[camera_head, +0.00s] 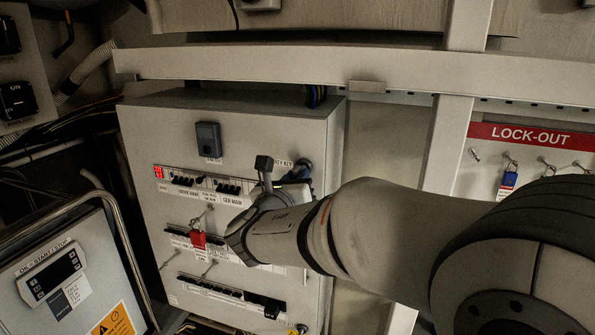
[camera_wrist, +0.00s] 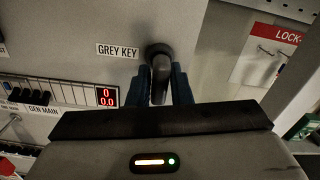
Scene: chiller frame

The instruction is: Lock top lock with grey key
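The top lock is a dark round fitting with a dark handle-like piece (camera_wrist: 160,75) jutting toward me, right of a "GREY KEY" label (camera_wrist: 118,51) in the wrist view. My gripper (camera_wrist: 161,85) has its two dark blue fingers on either side of this piece. They lie very close to it, and I cannot tell whether they press on it. In the head view my gripper (camera_head: 303,168) is at the upper right of the grey cabinet front (camera_head: 152,130), partly hidden by my wrist. No separate key shape can be made out.
A red padlock tag (camera_head: 198,239) hangs on the cabinet's middle switch row. A lock-out board (camera_head: 530,137) with hooks and a blue padlock (camera_head: 510,177) is at the right. A pale beam (camera_head: 250,64) crosses above the cabinet. A start/stop panel (camera_head: 62,270) stands lower left.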

